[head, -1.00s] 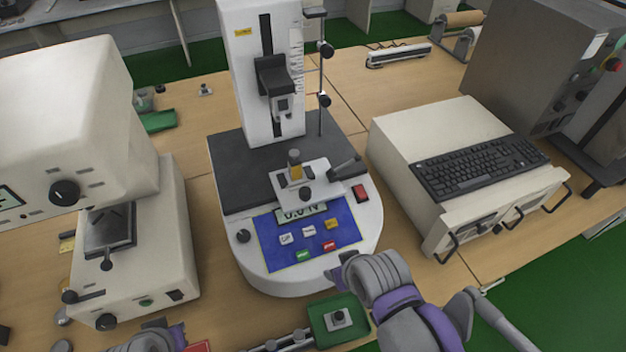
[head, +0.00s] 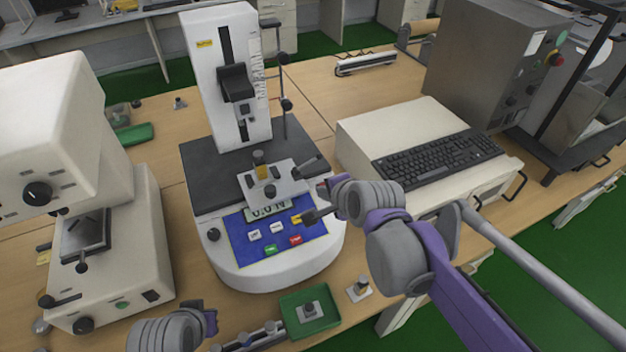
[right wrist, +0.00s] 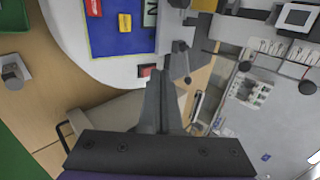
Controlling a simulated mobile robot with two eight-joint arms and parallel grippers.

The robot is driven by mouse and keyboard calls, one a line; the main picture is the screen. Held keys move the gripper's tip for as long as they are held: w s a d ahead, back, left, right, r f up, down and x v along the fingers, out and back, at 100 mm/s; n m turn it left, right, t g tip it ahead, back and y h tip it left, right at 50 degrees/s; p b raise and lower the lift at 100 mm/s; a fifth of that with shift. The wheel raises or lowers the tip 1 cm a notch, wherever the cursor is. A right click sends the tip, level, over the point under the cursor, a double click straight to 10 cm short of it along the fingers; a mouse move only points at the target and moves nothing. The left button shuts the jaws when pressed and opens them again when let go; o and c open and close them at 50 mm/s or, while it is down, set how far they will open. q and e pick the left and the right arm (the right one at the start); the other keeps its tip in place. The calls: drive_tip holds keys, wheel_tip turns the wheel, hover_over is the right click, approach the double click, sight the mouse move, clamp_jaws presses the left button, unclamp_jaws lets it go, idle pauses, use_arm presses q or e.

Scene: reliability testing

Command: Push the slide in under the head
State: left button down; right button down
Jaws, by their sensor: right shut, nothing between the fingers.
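The slide (head: 272,187) is a pale metal block with a yellow-and-grey post and a lever at its right. It sits on the dark deck of the white tester (head: 245,272), in front of the column. The head (head: 237,84) is a black carriage raised on that column, behind and above the slide.
A green tray (head: 311,318) holding a small fixture lies in front of the tester, with another small fixture (head: 359,290) beside it. A cream microscope-like unit (head: 122,257) stands left. A cream case with a keyboard (head: 438,156) stands right, near my right arm.

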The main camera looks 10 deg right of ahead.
sight(293, 166)
drive_tip(key=x, duration=0.8)
drive_tip(key=shift+w+f, duration=0.1)
drive_tip(key=shift+f, duration=0.05)
drive_tip(key=shift+w+a+r, duration=0.1)
drive_tip(key=shift+w+a, duration=0.1)
drive_tip(key=shift+w, duration=0.4)
drive_tip(key=shift+w+a+r, duration=0.1)
drive_tip(key=shift+w+a, duration=0.1)
drive_tip(key=shift+w, duration=0.35)
drive_tip(key=shift+w+a, duration=0.2)
drive_tip(key=shift+w, duration=0.45)
drive_tip(key=w+a, duration=0.1)
drive_tip(key=w, duration=0.4)
drive_tip(key=w+a, duration=0.1)
drive_tip(key=w, duration=0.2)
drive_tip(key=shift+w+a, duration=0.25)
drive_tip(key=shift+a, duration=0.1)
drive_tip(key=shift+s, duration=0.1)
